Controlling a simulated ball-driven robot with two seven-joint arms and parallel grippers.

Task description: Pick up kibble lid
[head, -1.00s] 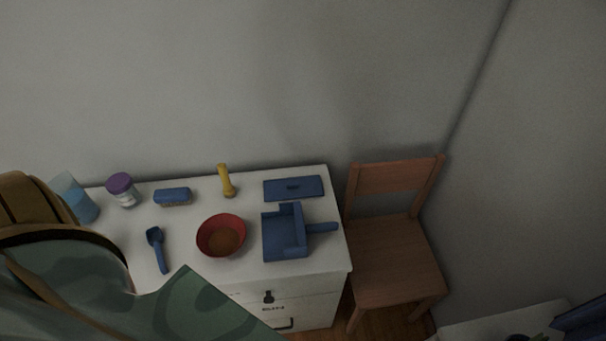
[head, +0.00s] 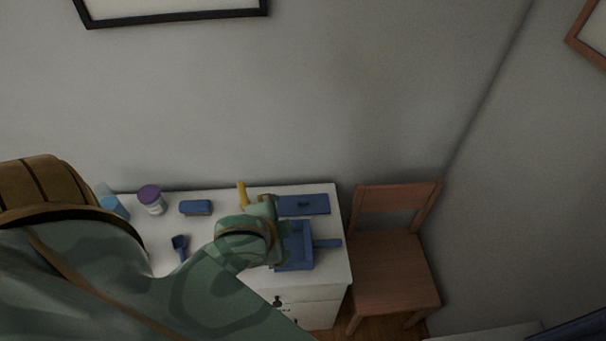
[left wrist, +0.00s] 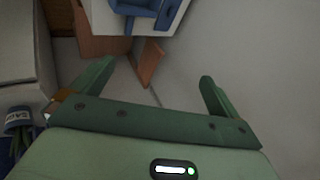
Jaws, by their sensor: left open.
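A flat blue rectangular lid with a small dark handle (head: 315,204), which looks like the kibble lid, lies at the back right of the white dresser top in the head view. My left gripper (head: 274,230) is over the dresser, just left of and in front of the lid, and its fingers are hard to make out there. In the left wrist view its two green fingers (left wrist: 152,86) are spread wide with nothing between them. Blue shapes (left wrist: 135,6) show at that view's top edge; I cannot tell whether the lid is among them. My right gripper is not in view.
A blue dustpan (head: 297,254) lies in front of the lid. A yellow object (head: 241,192), a blue brush (head: 196,207), a purple-capped jar (head: 151,200) and a blue scoop (head: 181,248) stand or lie to the left. A wooden chair (head: 392,270) is right of the dresser.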

